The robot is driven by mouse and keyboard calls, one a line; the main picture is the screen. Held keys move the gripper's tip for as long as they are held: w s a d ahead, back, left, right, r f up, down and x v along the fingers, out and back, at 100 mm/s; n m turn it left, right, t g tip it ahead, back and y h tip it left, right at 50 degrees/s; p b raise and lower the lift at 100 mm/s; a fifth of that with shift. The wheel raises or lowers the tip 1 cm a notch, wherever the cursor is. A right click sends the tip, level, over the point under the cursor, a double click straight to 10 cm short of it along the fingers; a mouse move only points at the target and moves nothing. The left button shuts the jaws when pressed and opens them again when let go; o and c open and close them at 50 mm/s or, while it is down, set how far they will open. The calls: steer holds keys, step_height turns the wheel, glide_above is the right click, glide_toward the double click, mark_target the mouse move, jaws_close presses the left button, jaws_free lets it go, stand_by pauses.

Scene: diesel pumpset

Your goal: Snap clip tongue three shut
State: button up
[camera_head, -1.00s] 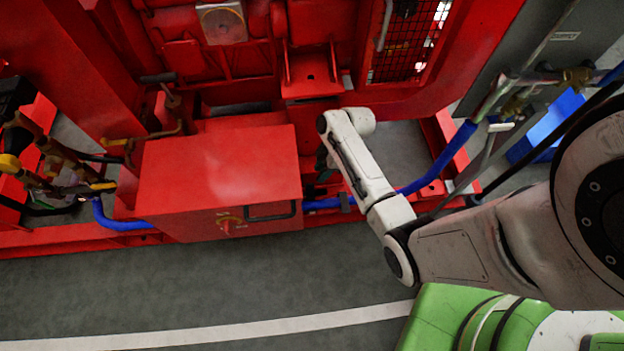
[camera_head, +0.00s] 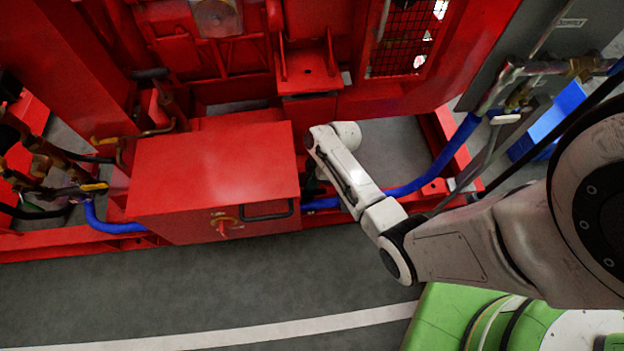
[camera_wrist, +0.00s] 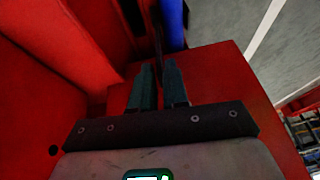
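Clip tongue three cannot be made out for certain in either view. In the wrist view a thin dark upright strip (camera_wrist: 157,38) lies just beyond and between my fingertips. It may be part of a clip, but I cannot tell. My gripper (camera_wrist: 158,72) shows two dark green fingers with a narrow gap. Whether the strip is between them or behind them is unclear. A blue hose (camera_wrist: 173,22) runs close beyond the fingertips. In the head view my gripper is mostly hidden behind my white wrist, beside the right side of the red box and above the blue hose (camera_head: 322,203).
The red box (camera_head: 213,165) with a black handle and a red knob stands left of my wrist. Red machine framework (camera_head: 310,85) rises behind. A grey cabinet (camera_head: 530,45) and a blue bin (camera_head: 552,122) are at right. Grey floor (camera_head: 200,285) in front is open.

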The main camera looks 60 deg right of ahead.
jaws_close()
stand_by(0.9)
